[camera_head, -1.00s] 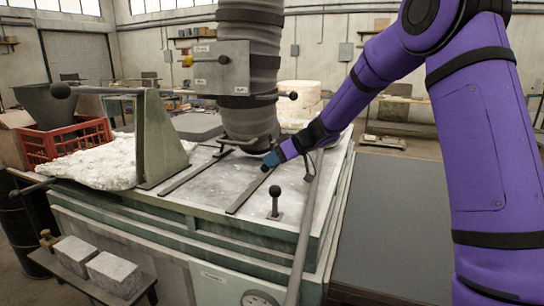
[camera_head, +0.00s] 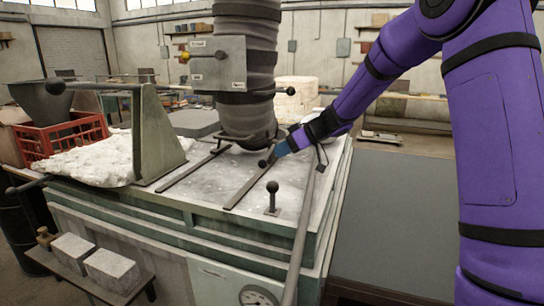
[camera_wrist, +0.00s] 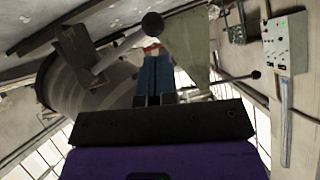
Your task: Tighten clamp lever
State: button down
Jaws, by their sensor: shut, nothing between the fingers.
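The clamp (camera_head: 238,140) is a dark bracket at the foot of the thick grey ribbed column, above the machine's pale top. A clamp lever with a dark ball knob (camera_head: 263,163) shows just left of and below my gripper (camera_head: 279,151). In the wrist view the lever's rod (camera_wrist: 118,53) runs from a dark block up to the ball knob (camera_wrist: 152,24), just beyond my blue fingers (camera_wrist: 155,58). The fingers are shut and empty. Whether they touch the lever, I cannot tell.
Another ball-knobbed lever (camera_head: 272,190) stands upright at the front of the machine top. Two dark rails cross the top. A long grey pipe (camera_head: 305,215) runs along the right side. A green upright plate (camera_head: 155,140) and a red crate (camera_head: 68,140) stand left.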

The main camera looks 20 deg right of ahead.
jog(key=v, duration=0.6)
jog(key=shift+r, duration=0.2)
jog(key=s+a+r+m+g+h, duration=0.1)
jog(key=s+a+r+m+h, duration=0.15)
jog(key=s, duration=0.75)
jog(key=s+a+r+m+g+h, duration=0.15)
jog(key=s+r, duration=0.25)
jog(key=s, duration=0.6)
jog(key=s+d+m+t+h, duration=0.1)
jog(key=s+d+m+h, duration=0.1)
jog(key=s, duration=0.7)
jog(key=s+d+f+m+t+h, duration=0.1)
jog(key=s+d+m+h, duration=0.2)
jog(key=s, duration=0.7)
jog(key=shift+s+d+f+m+h, duration=0.2)
jog(key=shift+d+f+m+h, duration=0.1)
jog(key=shift+d+h, duration=0.2)
